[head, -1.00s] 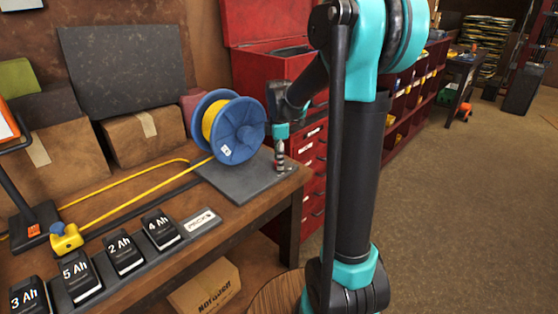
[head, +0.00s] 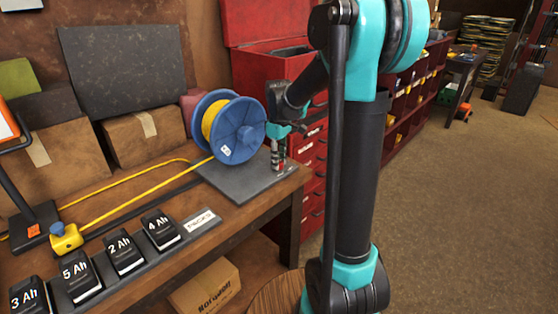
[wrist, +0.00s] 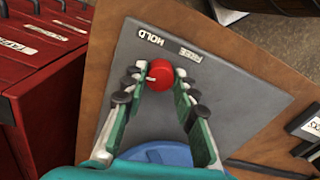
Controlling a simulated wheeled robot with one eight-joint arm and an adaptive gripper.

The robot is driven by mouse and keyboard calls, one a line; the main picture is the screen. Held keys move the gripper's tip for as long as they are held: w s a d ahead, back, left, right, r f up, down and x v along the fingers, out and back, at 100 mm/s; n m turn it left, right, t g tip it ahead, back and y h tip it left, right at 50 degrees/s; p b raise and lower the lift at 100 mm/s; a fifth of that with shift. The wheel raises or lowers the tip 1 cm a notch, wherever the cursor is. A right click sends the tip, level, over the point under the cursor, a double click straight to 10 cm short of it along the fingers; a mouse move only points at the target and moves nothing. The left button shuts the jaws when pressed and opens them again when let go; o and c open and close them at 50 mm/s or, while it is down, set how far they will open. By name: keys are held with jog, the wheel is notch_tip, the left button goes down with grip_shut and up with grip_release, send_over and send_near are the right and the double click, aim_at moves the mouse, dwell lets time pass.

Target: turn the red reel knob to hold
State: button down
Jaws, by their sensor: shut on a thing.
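The red reel knob (wrist: 160,74) stands on a grey base plate (wrist: 230,85) in the wrist view. A short white mark shows on its left side. The word HOLD (wrist: 150,36) is printed above the knob, and FREE (wrist: 189,54) up and to its right. My gripper (wrist: 158,80) is shut on the knob, one finger on each side. In the head view my gripper (head: 278,158) points down at the plate's right end, beside the blue reel (head: 238,130) with yellow line. The knob is mostly hidden there by the fingers.
The wooden bench (head: 235,222) ends just right of the plate. A red tool cabinet (head: 318,150) stands behind my arm. A yellow line runs left from the reel to a yellow block (head: 66,238). Several black batteries (head: 124,254) line the bench's front.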

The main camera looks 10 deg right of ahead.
dwell(0.3)
jog(key=c, duration=1.2)
grip_release()
jog(key=shift+r, duration=0.1)
notch_tip(320, 180, up, 12)
jog(key=shift+f, duration=0.1)
jog(key=s+d+f+m, duration=0.1)
jog(key=s+f, duration=0.2)
jog(key=s+f+m+t, duration=0.1)
jog(key=s+f+m, duration=0.1)
jog(key=s+f, duration=0.2)
jog(key=s+d+f+m+t, duration=0.1)
jog(key=s+f, duration=0.2)
jog(key=shift+s+d+f+m, duration=0.2)
jog(key=shift+d+f+m, duration=0.1)
jog(key=shift+m, duration=0.1)
jog(key=s+f+m, duration=0.1)
jog(key=s+f, duration=0.2)
jog(key=s, duration=0.1)
jog(key=s+d+f+m+t, duration=0.1)
jog(key=s+f+m, duration=0.1)
jog(key=s+f, duration=0.1)
jog(key=s+f+m+t, duration=0.1)
jog(key=s+f, duration=0.2)
jog(key=s, duration=0.1)
jog(key=shift+s+d+f+m, duration=0.3)
jog(key=shift+f, duration=0.1)
jog(key=shift+c, duration=0.4)
